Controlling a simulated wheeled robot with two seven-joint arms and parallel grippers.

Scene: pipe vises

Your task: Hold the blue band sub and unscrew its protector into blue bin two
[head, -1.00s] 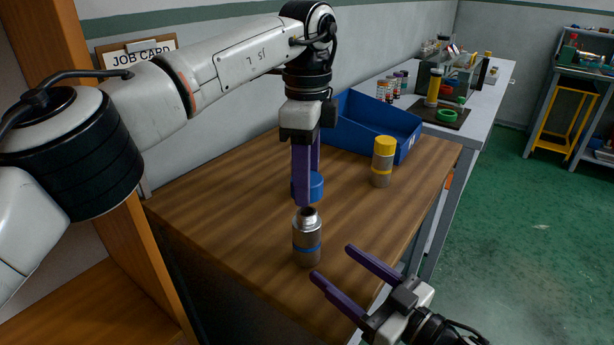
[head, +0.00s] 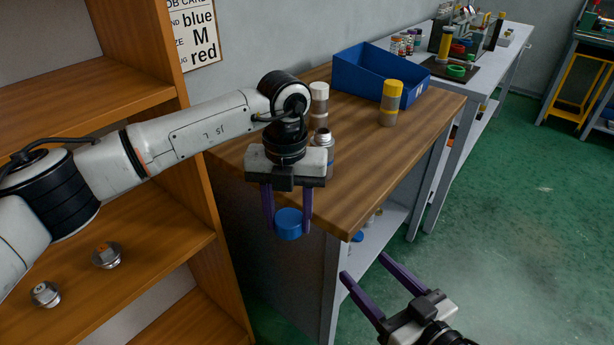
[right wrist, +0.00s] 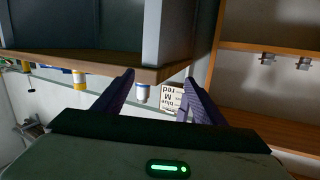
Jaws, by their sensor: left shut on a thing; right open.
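My left gripper (head: 288,229) is shut on a blue protector cap (head: 288,224), held in the air in front of the workbench's near edge. The sub (head: 324,160) stands upright on the bench with its bare metal top showing; my left wrist hides part of it, and its blue band is hardly visible now. A blue bin (head: 350,79) stands at the back of the bench, no number readable. My right gripper (head: 364,267) is open and empty, low in front of the bench; its fingers also show in the right wrist view (right wrist: 158,97).
A yellow-capped sub (head: 390,103) stands before the bin, and a white-topped one (head: 319,105) stands behind the bare sub. A wooden shelf (head: 165,255) with two metal fittings is at left. The job card (head: 194,36) reads blue, M, red. The bench's right part is clear.

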